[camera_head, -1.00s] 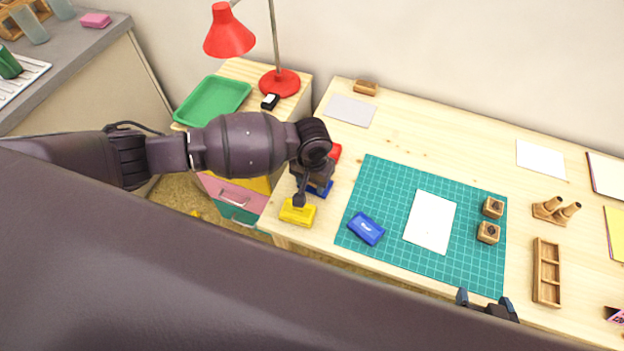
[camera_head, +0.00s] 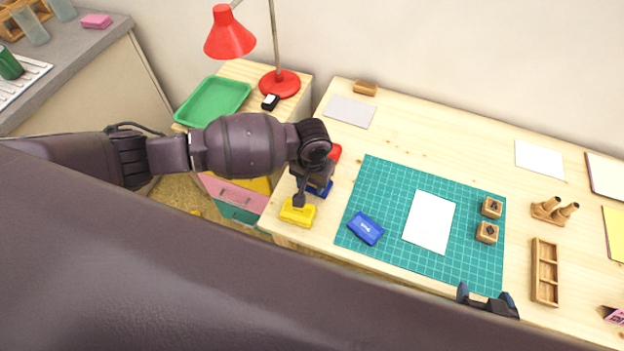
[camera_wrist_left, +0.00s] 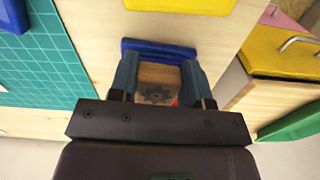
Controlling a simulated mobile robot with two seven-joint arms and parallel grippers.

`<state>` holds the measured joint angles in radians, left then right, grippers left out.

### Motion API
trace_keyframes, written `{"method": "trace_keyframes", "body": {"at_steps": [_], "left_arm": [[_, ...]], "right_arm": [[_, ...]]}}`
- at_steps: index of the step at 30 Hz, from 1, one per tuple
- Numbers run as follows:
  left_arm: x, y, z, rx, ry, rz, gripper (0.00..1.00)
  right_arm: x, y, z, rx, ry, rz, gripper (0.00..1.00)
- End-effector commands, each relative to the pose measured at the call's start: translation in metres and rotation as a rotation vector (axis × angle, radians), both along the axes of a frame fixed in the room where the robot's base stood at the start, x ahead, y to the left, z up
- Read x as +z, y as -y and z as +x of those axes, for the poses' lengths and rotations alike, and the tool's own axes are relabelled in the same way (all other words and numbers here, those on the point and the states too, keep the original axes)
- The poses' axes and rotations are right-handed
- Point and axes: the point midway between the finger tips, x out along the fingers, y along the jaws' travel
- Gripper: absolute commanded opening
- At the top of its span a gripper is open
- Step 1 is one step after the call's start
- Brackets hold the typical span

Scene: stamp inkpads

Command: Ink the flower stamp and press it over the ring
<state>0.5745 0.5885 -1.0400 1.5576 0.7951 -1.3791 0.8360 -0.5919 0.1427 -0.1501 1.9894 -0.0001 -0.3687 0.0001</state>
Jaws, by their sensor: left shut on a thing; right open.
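My left gripper (camera_head: 312,184) is low at the left end of the desk. In the left wrist view its fingers (camera_wrist_left: 160,85) are shut on a wooden stamp (camera_wrist_left: 160,76) with a dark flower design on the face I see. The stamp is at the blue inkpad (camera_wrist_left: 150,48), which also shows partly under the gripper in the head view (camera_head: 322,190); I cannot tell whether they touch. A white sheet (camera_head: 429,222) lies on the green mat (camera_head: 385,185); no ring is discernible on it. My right gripper (camera_head: 487,297) is open and empty at the mat's front edge.
A yellow inkpad (camera_head: 297,212) lies in front of the left gripper, and a red one (camera_head: 335,152) is partly hidden behind it. A blue lid-like block (camera_head: 366,228) lies on the mat. Two wooden stamps (camera_head: 491,208) (camera_head: 487,232) stand right of the sheet.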

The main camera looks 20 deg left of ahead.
Motion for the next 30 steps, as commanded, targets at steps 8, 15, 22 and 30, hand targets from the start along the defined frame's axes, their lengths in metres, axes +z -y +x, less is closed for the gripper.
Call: {"method": "trace_keyframes", "body": {"at_steps": [8,15,22,30], "left_arm": [[0.006,0.000,0.001,0.001,0.003,-0.001,0.27],[0.009,0.000,0.001,0.000,0.003,-0.001,0.27],[0.009,0.000,0.001,0.000,0.003,-0.001,0.27],[0.014,0.000,0.001,0.000,0.004,-0.001,0.27]], "right_arm": [[0.005,0.001,-0.004,-0.003,-0.006,0.000,0.80],[0.008,0.001,-0.008,-0.006,-0.012,0.000,0.80],[0.010,0.001,-0.006,-0.005,-0.008,0.001,0.80],[0.019,0.000,0.000,-0.001,0.006,0.001,0.80]]}}
